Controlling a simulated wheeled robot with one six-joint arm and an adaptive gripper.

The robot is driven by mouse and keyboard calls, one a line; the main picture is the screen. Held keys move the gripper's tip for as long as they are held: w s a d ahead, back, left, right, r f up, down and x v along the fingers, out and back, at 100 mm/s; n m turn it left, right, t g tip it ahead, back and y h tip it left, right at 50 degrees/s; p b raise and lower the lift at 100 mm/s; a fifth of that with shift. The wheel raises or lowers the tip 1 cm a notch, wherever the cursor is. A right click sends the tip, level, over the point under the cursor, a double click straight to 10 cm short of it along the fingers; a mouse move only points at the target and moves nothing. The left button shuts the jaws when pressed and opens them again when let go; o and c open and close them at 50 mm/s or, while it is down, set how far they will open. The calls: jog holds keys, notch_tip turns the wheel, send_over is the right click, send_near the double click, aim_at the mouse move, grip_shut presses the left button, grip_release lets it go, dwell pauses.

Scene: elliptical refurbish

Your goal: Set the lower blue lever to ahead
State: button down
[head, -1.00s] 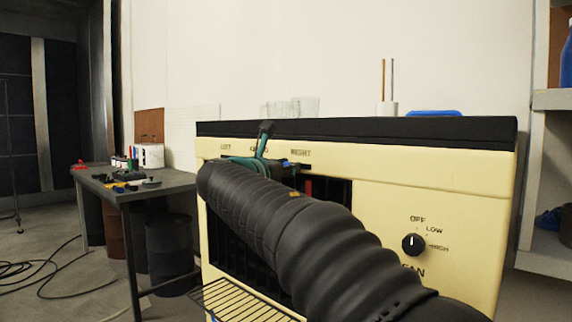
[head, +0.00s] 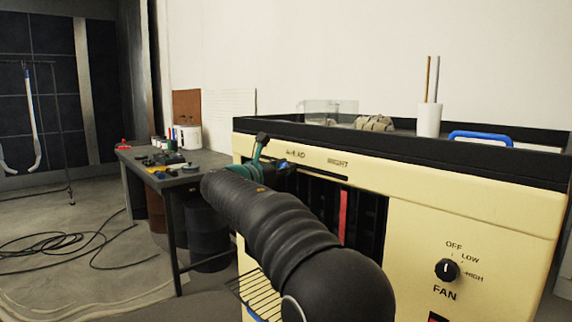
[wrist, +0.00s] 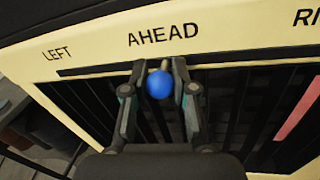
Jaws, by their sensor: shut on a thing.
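A blue ball-shaped lever knob (wrist: 159,84) stands in the slot of the cream panel (wrist: 95,55). It lies just below the printed word AHEAD, slightly to its left, between LEFT and RIGHT. My gripper (wrist: 160,68) is shut on the knob, one finger on each side. In the head view my gripper (head: 262,158) is at the panel's upper left, and my dark arm hides part of the front. A small blue patch shows beside it there, but I cannot tell which lever it belongs to.
A fan dial (head: 447,270) is on the panel's right. A red strip (head: 343,215) shows among dark vent slats. A wire rack (head: 258,295) sticks out low at the front. A workbench (head: 170,180) with tools stands at the left, with cables (head: 60,250) on the floor.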

jog(key=shift+d+r, duration=0.1)
jog(key=shift+d, duration=0.05)
jog(key=c, duration=0.9)
grip_release()
jog(key=shift+d, duration=0.1)
jog(key=shift+a, duration=0.3)
jog(key=shift+s+a, duration=0.35)
jog(key=shift+s, duration=0.1)
jog(key=v, duration=1)
jog(key=shift+s+a, duration=0.15)
jog(key=shift+s, duration=0.25)
